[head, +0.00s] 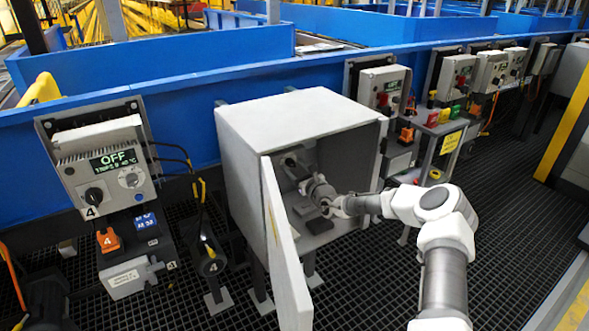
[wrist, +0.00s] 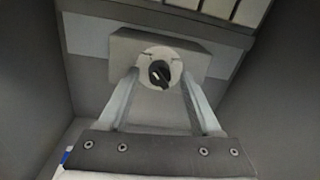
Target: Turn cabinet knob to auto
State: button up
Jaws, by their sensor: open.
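The grey cabinet (head: 300,115) stands in the middle of the head view with its door (head: 285,245) swung open toward me. My arm reaches into it from the right. The cabinet knob (wrist: 160,74) is a small black knob with a light pointer mark, on a round pale plate on a grey box (wrist: 125,48) inside. The markings around the plate are too small to read. My gripper (wrist: 160,78) is open, its two fingers on either side of the knob in the wrist view. I cannot tell whether they touch it. In the head view my gripper (head: 308,180) is inside the cabinet.
More control boxes (head: 385,88) line the blue conveyor wall (head: 180,90) on the right. The open door and cabinet walls bound my arm. The grating floor (head: 500,210) is clear at right.

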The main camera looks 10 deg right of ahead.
grip_shut()
jog(key=shift+p, duration=0.3)
jog(key=m+p, duration=0.1)
jog(key=m, duration=0.1)
jog(key=m+p, duration=0.1)
jog(key=p, duration=0.1)
jog(key=shift+r+m, duration=0.2)
jog(key=shift+m, duration=0.2)
jog(key=m+p, duration=0.2)
jog(key=m, duration=0.2)
jog(key=shift+f, duration=0.1)
jog(key=m+p, duration=0.1)
jog(key=m, duration=0.4)
jog(key=shift+m+g, duration=0.3)
jog(key=shift+g, duration=0.1)
jog(key=shift+m+y, duration=0.3)
jog(key=shift+m, duration=1.7)
